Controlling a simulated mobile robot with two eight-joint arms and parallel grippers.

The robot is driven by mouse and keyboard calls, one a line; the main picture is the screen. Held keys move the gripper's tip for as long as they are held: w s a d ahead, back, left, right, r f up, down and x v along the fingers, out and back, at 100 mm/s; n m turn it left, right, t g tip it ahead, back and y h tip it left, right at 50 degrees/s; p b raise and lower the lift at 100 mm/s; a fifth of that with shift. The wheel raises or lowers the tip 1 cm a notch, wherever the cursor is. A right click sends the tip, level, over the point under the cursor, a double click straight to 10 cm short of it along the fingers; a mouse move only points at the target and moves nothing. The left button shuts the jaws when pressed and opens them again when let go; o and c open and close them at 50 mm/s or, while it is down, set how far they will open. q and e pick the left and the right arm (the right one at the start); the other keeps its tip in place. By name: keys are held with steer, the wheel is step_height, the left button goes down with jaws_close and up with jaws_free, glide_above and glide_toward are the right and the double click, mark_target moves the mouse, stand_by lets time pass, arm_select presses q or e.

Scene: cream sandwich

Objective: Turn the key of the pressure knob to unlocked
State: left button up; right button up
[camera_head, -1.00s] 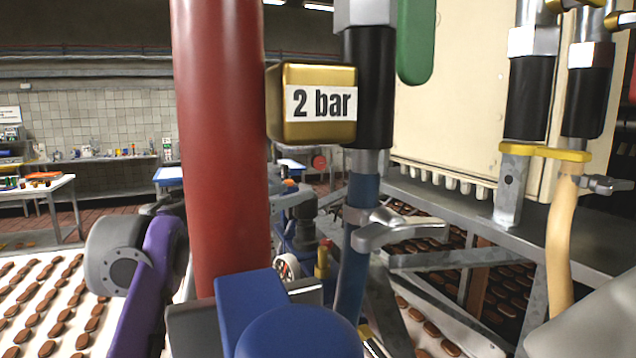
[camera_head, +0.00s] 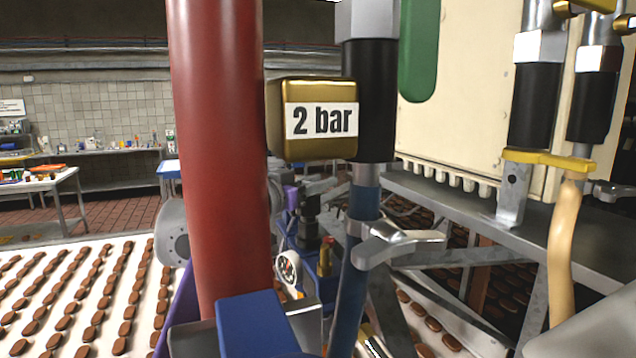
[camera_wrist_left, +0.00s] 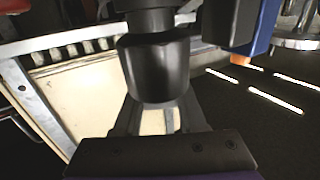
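A small round gauge with a white face (camera_head: 288,268) shows low beside the red column, with a brass fitting with a red top (camera_head: 326,256) to its right. In the left wrist view a black knob-like cylinder (camera_wrist_left: 156,62) hangs in front of my left gripper (camera_wrist_left: 160,118). Its two grey fingers stand apart, and the cylinder covers their ends, so I cannot tell whether they touch it. In the head view my left gripper (camera_head: 307,205) is partly hidden behind the red column. I cannot make out a key. My right gripper is not in view.
A thick red column (camera_head: 218,150) blocks the left middle. A gold block labelled "2 bar" (camera_head: 319,145), a blue pipe with a metal lever (camera_head: 400,243) and a tan hose (camera_head: 561,250) stand close by. A belt with brown biscuits (camera_head: 140,250) lies left.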

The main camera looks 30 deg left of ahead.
arm_select(q)
jaws_close()
steer(key=n+y+p, duration=0.1)
steer(key=n+y, duration=0.1)
steer(key=y, duration=0.1)
steer(key=a+n+y+p, duration=0.1)
steer(key=n+y, duration=0.1)
steer(key=y, duration=0.2)
steer(key=shift+a+n, duration=0.15)
steer(key=shift+n, duration=0.15)
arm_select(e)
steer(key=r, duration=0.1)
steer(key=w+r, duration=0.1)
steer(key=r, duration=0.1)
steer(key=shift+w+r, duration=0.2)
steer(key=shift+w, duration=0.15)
arm_select(q)
steer(key=o, duration=0.6)
jaws_free()
steer(key=shift+s, duration=0.1)
